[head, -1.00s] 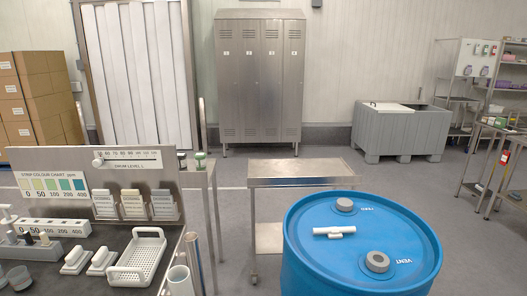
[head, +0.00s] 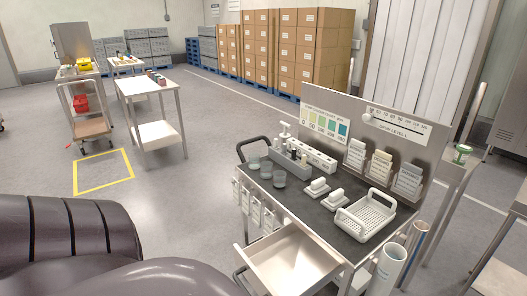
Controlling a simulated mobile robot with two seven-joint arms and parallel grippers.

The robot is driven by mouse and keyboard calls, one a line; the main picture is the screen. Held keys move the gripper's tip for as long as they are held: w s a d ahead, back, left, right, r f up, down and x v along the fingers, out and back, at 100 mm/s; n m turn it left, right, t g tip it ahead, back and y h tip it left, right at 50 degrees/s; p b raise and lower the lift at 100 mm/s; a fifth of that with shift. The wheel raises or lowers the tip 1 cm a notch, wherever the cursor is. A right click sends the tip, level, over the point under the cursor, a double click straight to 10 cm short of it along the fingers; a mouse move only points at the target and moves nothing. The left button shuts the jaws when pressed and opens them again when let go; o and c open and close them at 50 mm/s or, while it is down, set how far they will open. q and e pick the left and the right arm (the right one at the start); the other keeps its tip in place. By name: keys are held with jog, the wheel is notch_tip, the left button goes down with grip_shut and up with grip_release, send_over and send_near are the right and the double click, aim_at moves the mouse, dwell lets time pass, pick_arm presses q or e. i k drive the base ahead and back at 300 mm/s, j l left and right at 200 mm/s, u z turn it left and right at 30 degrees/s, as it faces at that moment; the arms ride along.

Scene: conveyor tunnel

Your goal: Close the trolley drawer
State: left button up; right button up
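The trolley (head: 325,215) stands right of centre, with a dark top and a raised back panel. Its drawer (head: 292,262) is pulled open at the front, below the top, and sticks out toward me. The inside of the drawer looks empty. Dark rounded parts of my own arm fill the lower left corner, left of the drawer and apart from it in the picture. Neither gripper shows.
A white basket (head: 365,215), cups (head: 279,178) and test strip holders (head: 381,167) are on the trolley. Tubes (head: 388,268) stand at its right side. A steel table (head: 150,90) and a cart (head: 90,127) stand at the left. Open floor (head: 200,150) lies between.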

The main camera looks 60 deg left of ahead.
aim_at(288, 262)
jog(key=u, duration=1.85)
